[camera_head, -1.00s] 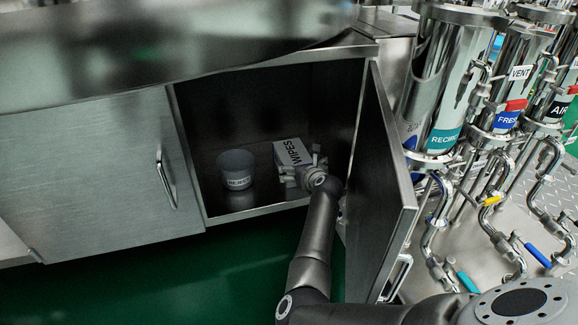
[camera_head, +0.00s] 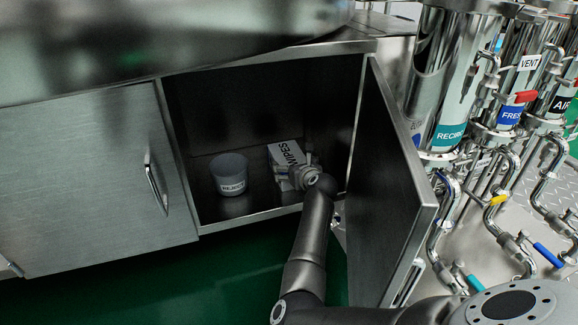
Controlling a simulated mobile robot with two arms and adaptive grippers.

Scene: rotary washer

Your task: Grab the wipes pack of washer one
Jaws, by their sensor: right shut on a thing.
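The wipes pack (camera_head: 281,153) is a white box with WIPES printed on its top. It is inside the open cabinet, at the right of the shelf. My right gripper (camera_head: 285,178) reaches in through the opening and is shut on the wipes pack at its front end. The fingers cover part of the pack's near side. I cannot tell whether the pack is lifted off the shelf. My left gripper is not in view.
A grey REJECT cup (camera_head: 230,174) stands on the cabinet shelf left of the pack. The open cabinet door (camera_head: 393,185) is close to the right of my arm. A closed door (camera_head: 90,180) is at left. Pipes and steel cylinders (camera_head: 447,80) stand at right.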

